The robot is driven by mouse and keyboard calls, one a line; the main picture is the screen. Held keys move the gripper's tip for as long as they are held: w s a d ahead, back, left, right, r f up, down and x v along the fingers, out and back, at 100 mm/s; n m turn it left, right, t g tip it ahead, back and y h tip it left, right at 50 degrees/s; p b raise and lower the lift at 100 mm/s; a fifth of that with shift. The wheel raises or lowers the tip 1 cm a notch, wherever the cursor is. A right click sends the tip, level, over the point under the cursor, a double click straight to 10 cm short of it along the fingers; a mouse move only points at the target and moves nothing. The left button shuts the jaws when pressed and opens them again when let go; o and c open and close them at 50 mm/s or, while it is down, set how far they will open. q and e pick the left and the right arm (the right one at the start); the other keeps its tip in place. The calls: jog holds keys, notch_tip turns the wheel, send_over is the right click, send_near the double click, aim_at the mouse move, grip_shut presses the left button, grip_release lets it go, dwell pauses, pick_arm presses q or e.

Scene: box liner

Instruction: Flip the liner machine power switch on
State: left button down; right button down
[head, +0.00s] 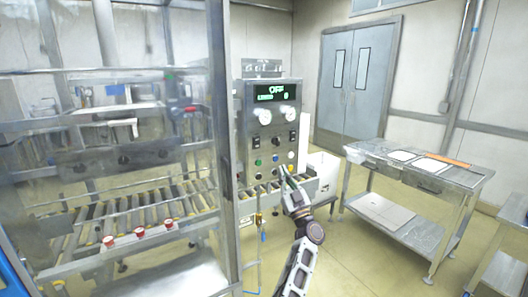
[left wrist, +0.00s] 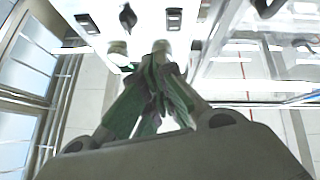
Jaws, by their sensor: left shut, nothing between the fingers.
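The liner machine's control panel (head: 268,128) is a grey upright box, and its lit display (head: 276,91) reads OFF. Two dark rocker switches, a left one (head: 256,142) and a right one (head: 292,138), flank a black knob (head: 275,142). I cannot tell which switch is the power switch. The left wrist view shows the panel face close up, with one dark rocker (left wrist: 88,20) and another (left wrist: 173,20). My right gripper is not in view.
A clear-walled machine frame with a metal post (head: 222,150) stands left of the panel, over a roller conveyor (head: 130,216). A steel table (head: 420,168) stands to the right. Open floor (head: 350,255) lies between.

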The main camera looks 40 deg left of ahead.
pick_arm(q)
jog(key=shift+s+a+m+g+y, duration=0.25)
jog(key=shift+s+m+g+y, duration=0.3)
jog(key=shift+s+g, duration=0.35)
jog(key=shift+w, duration=0.15)
jog(key=shift+r, duration=0.2)
